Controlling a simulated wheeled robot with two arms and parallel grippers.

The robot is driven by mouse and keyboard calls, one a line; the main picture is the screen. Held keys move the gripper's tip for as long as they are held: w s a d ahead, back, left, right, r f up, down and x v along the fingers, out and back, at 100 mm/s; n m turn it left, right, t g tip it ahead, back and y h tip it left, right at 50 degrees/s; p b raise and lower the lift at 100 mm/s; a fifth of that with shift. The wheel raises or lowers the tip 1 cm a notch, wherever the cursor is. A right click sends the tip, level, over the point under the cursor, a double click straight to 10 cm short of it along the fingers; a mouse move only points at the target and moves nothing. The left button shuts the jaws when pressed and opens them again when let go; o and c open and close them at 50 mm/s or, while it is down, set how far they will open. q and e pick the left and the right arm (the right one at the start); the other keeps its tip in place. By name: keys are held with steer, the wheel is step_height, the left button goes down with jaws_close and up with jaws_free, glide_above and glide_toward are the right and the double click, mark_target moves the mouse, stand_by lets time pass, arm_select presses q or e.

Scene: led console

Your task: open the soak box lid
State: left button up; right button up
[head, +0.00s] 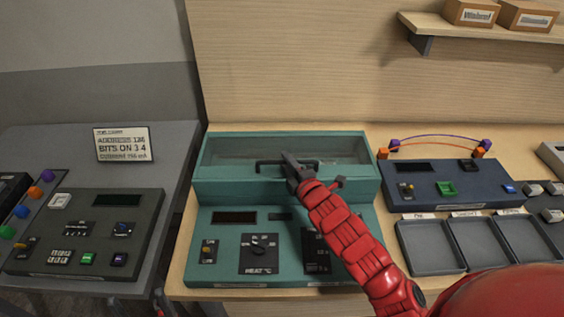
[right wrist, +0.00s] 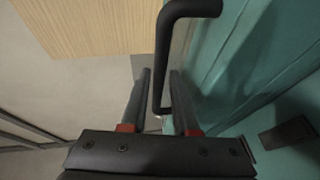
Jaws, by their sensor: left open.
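The teal soak box (head: 215,187) stands at the back of the teal console. Its lid with a clear window (head: 235,148) looks shut. A black bar handle (head: 268,163) is at the lid's front, and it also shows in the right wrist view (right wrist: 160,60). My right gripper (head: 288,158) is at the handle; in the right wrist view its two fingers (right wrist: 158,100) stand on either side of the bar, with small gaps showing. My left gripper (head: 162,302) shows only partly at the bottom edge, below the console's left side, away from the box, and is open.
A grey console (head: 90,225) with a sign (head: 124,144) stands left. A dark blue console (head: 445,185) and grey trays (head: 430,247) are right. A shelf (head: 480,25) with boxes is on the wall. My red right arm covers part of the teal panel (head: 225,270).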

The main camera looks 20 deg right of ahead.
steer(key=shift+p+x, duration=0.3)
steer(key=shift+x, duration=1.5)
jaws_close()
